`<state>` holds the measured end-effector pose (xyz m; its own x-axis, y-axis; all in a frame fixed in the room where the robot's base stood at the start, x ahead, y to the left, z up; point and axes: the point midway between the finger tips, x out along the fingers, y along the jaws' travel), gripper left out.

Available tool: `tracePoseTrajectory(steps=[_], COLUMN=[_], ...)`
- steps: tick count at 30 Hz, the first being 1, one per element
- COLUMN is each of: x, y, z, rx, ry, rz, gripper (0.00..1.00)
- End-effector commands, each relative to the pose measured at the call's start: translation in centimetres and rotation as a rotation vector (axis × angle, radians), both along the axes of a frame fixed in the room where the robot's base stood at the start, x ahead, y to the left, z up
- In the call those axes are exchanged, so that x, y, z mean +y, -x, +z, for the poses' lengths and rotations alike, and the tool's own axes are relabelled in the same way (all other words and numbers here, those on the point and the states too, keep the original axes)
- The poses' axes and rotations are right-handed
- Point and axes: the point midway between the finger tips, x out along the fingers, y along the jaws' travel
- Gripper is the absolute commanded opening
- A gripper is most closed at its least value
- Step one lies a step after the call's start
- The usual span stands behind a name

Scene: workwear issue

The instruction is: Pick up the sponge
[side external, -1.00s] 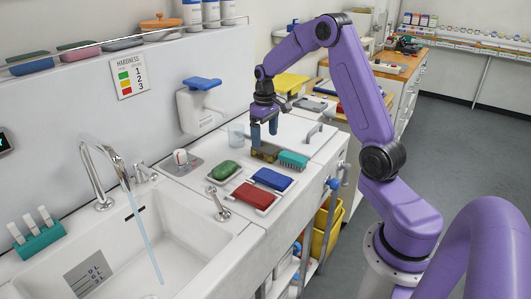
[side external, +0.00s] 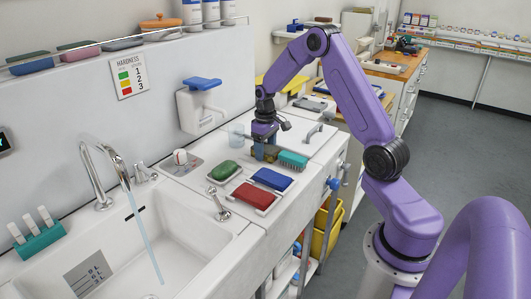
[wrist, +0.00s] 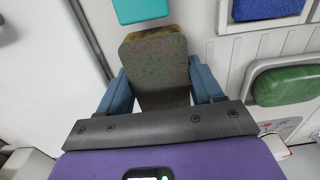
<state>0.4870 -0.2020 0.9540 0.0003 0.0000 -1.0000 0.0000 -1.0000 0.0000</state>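A worn yellow-brown sponge with a greenish, speckled top (wrist: 160,62) lies between the blue fingers of my gripper (wrist: 160,88) in the wrist view. The fingers sit along its two long sides with little or no visible gap, and I cannot tell whether they press on it. In the side external view, my gripper (side external: 266,152) is low over the counter, its fingers down at the sponge (side external: 268,154), which they partly hide. The sponge still appears to rest on the counter.
The sink (side external: 200,262) is in front.

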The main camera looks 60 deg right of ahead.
Motion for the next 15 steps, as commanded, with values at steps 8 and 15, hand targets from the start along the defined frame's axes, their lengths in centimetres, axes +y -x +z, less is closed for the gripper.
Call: tracePoseTrajectory(steps=[8, 15], x=[0.00, 0.00], y=[0.00, -0.03], z=[0.03, 0.30], rx=[0.000, -0.001], ry=[0.000, 0.000], rz=[0.000, 0.000], gripper=[0.37, 0.37])
